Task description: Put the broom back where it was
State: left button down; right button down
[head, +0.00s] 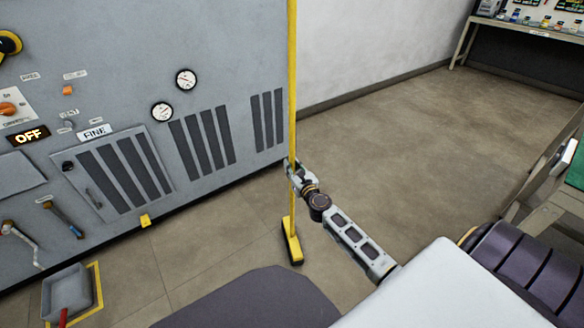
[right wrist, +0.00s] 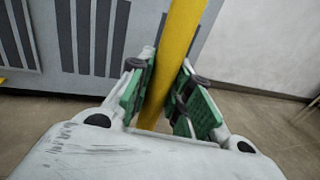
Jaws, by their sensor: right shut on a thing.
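The broom has a long yellow handle (head: 292,90) that stands close to upright in the head view, with its top out of the frame. Its yellow head with dark bristles (head: 291,243) is at the floor; I cannot tell whether it touches. My right gripper (head: 292,168) is shut on the lower part of the handle. In the right wrist view the handle (right wrist: 178,65) passes between the two green-padded fingers (right wrist: 163,100). My left gripper is not in view.
A grey machine cabinet (head: 150,100) with gauges and vents fills the left. A grey dustpan (head: 68,290) lies in a yellow floor outline at lower left. A bench (head: 540,35) stands at the far right, and a table with a green top (head: 576,165) at right. Open floor (head: 400,140) lies between.

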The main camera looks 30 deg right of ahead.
jog(key=shift+r, duration=0.1)
jog(key=c, duration=1.8)
grip_release()
jog(key=shift+f, duration=0.2)
jog(key=o, duration=0.5)
jog(key=shift+r, duration=0.2)
